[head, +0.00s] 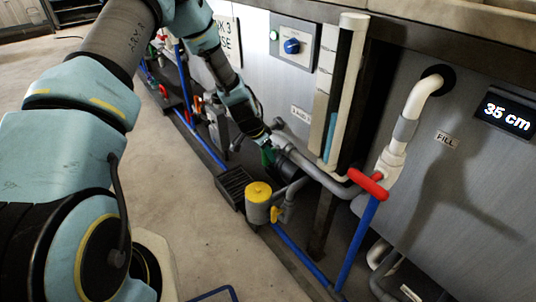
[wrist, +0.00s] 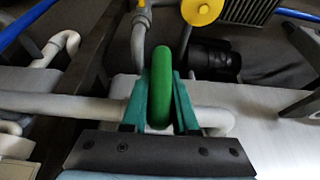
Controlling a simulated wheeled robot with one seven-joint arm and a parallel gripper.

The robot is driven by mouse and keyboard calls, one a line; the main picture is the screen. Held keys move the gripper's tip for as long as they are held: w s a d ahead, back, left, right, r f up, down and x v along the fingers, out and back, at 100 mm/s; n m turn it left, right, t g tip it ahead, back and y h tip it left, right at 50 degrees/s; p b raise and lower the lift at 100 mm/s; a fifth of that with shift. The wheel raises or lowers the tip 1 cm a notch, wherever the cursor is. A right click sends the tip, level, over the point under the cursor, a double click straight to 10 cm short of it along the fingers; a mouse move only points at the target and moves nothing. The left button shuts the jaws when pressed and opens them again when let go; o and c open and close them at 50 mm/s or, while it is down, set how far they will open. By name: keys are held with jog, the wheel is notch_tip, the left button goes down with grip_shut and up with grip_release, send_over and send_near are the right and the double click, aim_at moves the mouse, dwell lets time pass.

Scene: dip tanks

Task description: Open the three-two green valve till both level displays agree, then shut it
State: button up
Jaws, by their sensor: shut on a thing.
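The green valve handle (wrist: 161,62) stands upright across a grey pipe in the wrist view. My gripper (wrist: 160,84) is shut on it, with a teal finger on each side. In the head view, my gripper (head: 268,150) is at the pipe low on the tank front, and it partly hides the handle. One level display (head: 508,115) at the right reads 35 cm. How far the valve is turned cannot be told.
A red-handled valve (head: 368,183) sits under the white fill pipe (head: 424,92). A blue knob panel (head: 293,43) is on the tank above. Open floor lies to the left.

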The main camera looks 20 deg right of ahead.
grip_shut()
dwell(0.3)
jog(key=g+b, duration=0.2)
jog(key=g, duration=0.1)
jog(key=shift+f+n+g+h, duration=0.15)
jog(key=shift+n+g+h, duration=0.15)
jog(key=shift+n+g, duration=0.1)
jog(key=n+g+h+b, duration=0.1)
jog(key=g+b, duration=0.2)
jog(key=g, duration=0.1)
jog(key=n+g+h+b, duration=0.1)
jog(key=g+h+b, duration=0.1)
jog(key=g+b, duration=0.2)
jog(key=shift+f+g+b, duration=0.1)
jog(key=shift+g+b, duration=0.3)
jog(key=shift+b, duration=0.65)
jog(key=n+g+h+b, duration=0.1)
jog(key=g+b, duration=0.1)
jog(key=b, duration=0.1)
jog(key=shift+s+r, duration=0.1)
jog(key=shift+r, duration=0.1)
jog(key=shift+r+n+g+h+b, duration=0.15)
jog(key=shift+n+g+h+b, duration=0.15)
jog(key=shift+g+h+b, duration=0.15)
jog(key=shift+r, duration=0.1)
